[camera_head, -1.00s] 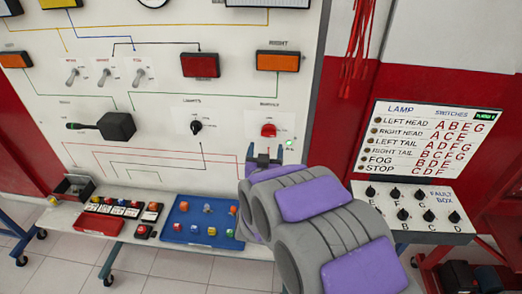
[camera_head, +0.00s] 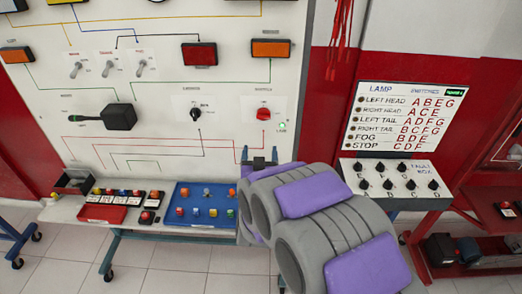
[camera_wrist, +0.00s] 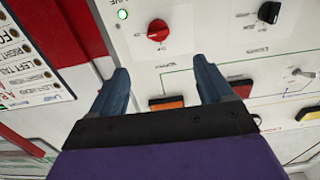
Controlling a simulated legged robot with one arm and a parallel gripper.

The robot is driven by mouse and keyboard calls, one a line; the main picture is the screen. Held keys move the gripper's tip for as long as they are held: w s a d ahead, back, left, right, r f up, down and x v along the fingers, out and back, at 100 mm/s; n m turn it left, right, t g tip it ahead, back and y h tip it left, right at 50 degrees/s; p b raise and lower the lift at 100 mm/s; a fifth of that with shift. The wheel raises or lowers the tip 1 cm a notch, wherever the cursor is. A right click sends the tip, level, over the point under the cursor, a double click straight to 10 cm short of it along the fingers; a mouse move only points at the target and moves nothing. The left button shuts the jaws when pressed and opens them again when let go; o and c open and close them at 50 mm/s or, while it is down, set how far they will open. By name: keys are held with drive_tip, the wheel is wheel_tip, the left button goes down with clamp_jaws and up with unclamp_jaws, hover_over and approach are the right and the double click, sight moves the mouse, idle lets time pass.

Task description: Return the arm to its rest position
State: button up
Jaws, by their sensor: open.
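My gripper (camera_head: 259,157) is in front of the lower right part of the white lighting board (camera_head: 160,80) in the head view. Its two blue fingers stand apart with nothing between them in the wrist view (camera_wrist: 160,90). My grey and purple arm reaches up from the bottom right of the head view. The red knob (camera_head: 263,114) on the board is just above the gripper; it also shows in the wrist view (camera_wrist: 158,30). A small green light (camera_head: 282,126) glows beside it. I cannot tell whether the fingers touch the board.
A blue tray (camera_head: 190,226) with small coloured parts, a red tray (camera_head: 103,214) and a black bin (camera_head: 72,182) sit on the ledge below the board. A fault box (camera_head: 395,184) with several black knobs stands to the right. Tiled floor lies below.

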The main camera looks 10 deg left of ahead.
drive_tip(key=shift+d, duration=0.1)
drive_tip(key=s+d+f+g+h, duration=0.1)
drive_tip(key=s+d+f+g, duration=0.1)
drive_tip(key=s+d+g, duration=1.05)
drive_tip(key=s+d+g+h, duration=0.1)
drive_tip(key=s+d+g, duration=0.1)
drive_tip(key=s+d, duration=0.4)
drive_tip(key=s+d+r+m+g+h, duration=0.1)
drive_tip(key=s+d, duration=0.5)
drive_tip(key=s, duration=0.7)
drive_tip(key=s+d+r+m+g+h, duration=0.1)
drive_tip(key=s+d+g, duration=0.3)
drive_tip(key=s, duration=0.6)
drive_tip(key=shift+s+d+r, duration=0.2)
drive_tip(key=shift+s+d, duration=0.05)
drive_tip(key=shift+d, duration=0.8)
